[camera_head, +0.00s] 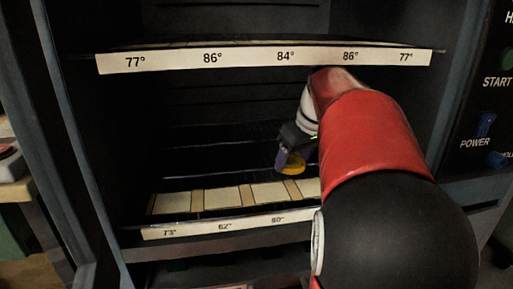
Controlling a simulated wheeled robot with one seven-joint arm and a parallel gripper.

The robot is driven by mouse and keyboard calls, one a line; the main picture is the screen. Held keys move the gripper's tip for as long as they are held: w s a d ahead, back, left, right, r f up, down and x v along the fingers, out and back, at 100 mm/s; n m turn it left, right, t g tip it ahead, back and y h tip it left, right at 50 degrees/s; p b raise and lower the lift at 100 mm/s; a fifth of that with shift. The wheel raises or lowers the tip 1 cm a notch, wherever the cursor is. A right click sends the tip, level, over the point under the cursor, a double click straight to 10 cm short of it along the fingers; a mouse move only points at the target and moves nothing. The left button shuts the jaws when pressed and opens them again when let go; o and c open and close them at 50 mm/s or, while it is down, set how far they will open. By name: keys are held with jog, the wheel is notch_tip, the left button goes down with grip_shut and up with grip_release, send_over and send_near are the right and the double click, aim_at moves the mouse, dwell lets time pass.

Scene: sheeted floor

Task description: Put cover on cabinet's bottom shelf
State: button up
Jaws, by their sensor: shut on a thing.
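The cabinet (75,150) is dark and open at the front. Its lower visible shelf (228,226) has a pale front strip with temperature labels and a row of pale cards behind it. My gripper (289,164) reaches inside the cabinet, a little above that shelf. Part of the cover is hidden by the gripper. I cannot tell whether the cover touches the shelf. My red and black arm hides the right part of the shelf.
An upper shelf (265,58) with a labelled front strip lies above my gripper. A control panel with a power switch (487,124) stands at the right. A table (14,189) with a red-topped item is at the left edge. The shelf's left part is free.

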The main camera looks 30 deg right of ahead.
aim_at(267, 157)
jog(key=w, duration=0.6)
jog(key=shift+w+a, duration=0.1)
jog(key=shift+a, duration=0.25)
jog(key=w, duration=0.3)
jog(key=shift+w+a+p, duration=0.2)
jog(key=shift+w+p, duration=0.1)
jog(key=shift+w, duration=0.05)
jog(key=shift+s+f+b, duration=0.1)
jog(key=shift+f+b, duration=0.3)
jog(key=shift+f, duration=0.3)
jog(key=shift+f, duration=0.1)
jog(key=o, duration=1.1)
jog(key=shift+o, duration=0.2)
